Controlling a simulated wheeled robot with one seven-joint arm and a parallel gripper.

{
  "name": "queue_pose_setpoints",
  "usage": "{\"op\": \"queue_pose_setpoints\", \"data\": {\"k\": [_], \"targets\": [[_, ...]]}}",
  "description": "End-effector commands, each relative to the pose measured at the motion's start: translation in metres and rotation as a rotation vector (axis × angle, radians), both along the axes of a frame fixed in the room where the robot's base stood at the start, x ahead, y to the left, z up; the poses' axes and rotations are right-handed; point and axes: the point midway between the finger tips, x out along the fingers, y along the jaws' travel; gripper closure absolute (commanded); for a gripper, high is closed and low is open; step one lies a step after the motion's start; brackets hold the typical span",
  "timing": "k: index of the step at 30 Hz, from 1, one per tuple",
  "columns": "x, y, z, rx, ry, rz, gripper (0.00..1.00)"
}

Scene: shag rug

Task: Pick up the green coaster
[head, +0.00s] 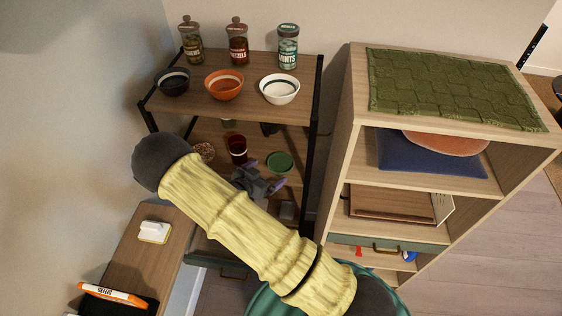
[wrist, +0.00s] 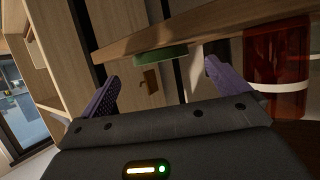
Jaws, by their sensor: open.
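The green coaster (head: 280,162) is a round, flat disc on the middle shelf of the rack, right of the red glass. In the wrist view, the coaster (wrist: 161,56) is seen nearly edge-on at the shelf's wooden edge, ahead of my gripper. My gripper (head: 264,175) is in front of that shelf, just left of and nearer than the coaster. In the wrist view, the purple fingers of my gripper (wrist: 163,85) are spread apart, with nothing between them. The coaster appears beyond the fingertips, with no visible contact.
The dark red glass (head: 237,150) stands close left of the coaster; in the wrist view this glass (wrist: 276,55) is near the right finger. A bowl (head: 203,152) is farther left. The rack's top shelf (head: 250,103) overhangs. A wooden cabinet (head: 336,165) stands to the right.

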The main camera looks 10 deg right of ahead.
Motion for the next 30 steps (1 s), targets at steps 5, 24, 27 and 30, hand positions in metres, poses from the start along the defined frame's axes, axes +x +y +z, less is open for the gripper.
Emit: {"op": "queue_pose_setpoints", "data": {"k": [5,24,27,30], "targets": [[0.008,-0.010,-0.005,0.000,0.000,-0.001,0.00],[0.033,-0.042,-0.009,-0.002,0.001,-0.004,0.00],[0.039,-0.048,-0.014,0.000,0.000,-0.002,0.00],[0.041,-0.050,-0.017,0.000,0.000,-0.001,0.00]]}}
